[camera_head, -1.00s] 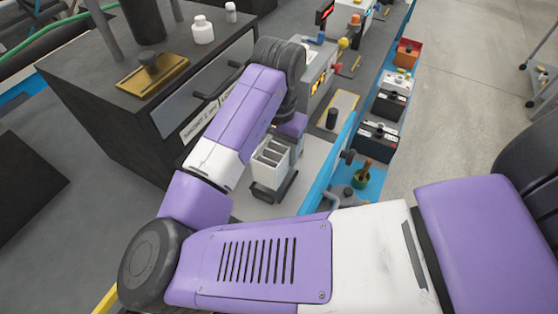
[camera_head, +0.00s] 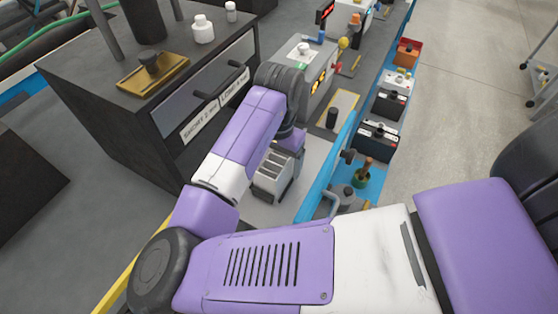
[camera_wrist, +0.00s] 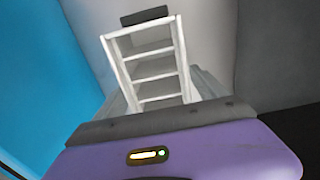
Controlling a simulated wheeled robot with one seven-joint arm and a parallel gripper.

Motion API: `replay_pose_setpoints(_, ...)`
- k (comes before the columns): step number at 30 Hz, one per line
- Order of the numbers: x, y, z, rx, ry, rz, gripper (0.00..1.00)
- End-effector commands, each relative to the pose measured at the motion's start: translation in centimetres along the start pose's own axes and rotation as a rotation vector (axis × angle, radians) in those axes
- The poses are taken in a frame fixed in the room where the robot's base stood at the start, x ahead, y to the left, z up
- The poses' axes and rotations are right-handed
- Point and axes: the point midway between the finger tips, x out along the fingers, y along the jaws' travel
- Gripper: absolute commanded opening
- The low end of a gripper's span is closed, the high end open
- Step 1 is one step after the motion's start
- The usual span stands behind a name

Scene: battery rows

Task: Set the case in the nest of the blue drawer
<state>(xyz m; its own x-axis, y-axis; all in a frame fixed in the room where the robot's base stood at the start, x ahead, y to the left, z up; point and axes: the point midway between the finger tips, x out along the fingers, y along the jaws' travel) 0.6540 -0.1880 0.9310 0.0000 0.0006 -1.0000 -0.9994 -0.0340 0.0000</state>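The case (camera_head: 272,178) is a white open box with several slots, partly hidden by my arm in the head view. In the wrist view the case (camera_wrist: 146,66) fills the middle, its slots facing the camera. My gripper (camera_head: 284,172) is at the case, with a dark finger piece at its far edge in the wrist view; it appears shut on it. The case is over the pale bench top; I cannot tell whether it touches. No blue drawer or nest can be made out for certain.
The dark cabinet (camera_head: 100,110) stands left of my arm, with a brass plate (camera_head: 155,78) and white bottles (camera_head: 203,30) on top. A grey machine (camera_head: 318,70) is beyond. A blue rail (camera_head: 330,165) edges the bench, with batteries (camera_head: 378,138) on its right.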

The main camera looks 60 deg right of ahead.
Motion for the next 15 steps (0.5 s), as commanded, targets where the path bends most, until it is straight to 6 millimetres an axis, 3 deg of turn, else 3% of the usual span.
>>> replay_pose_setpoints(11, -0.6, 0.0, 0.0, 0.0, 0.001, -0.001, 0.82)
replay_pose_setpoints(15, -2.3, -0.1, -0.1, 0.001, 0.003, -0.003, 0.82)
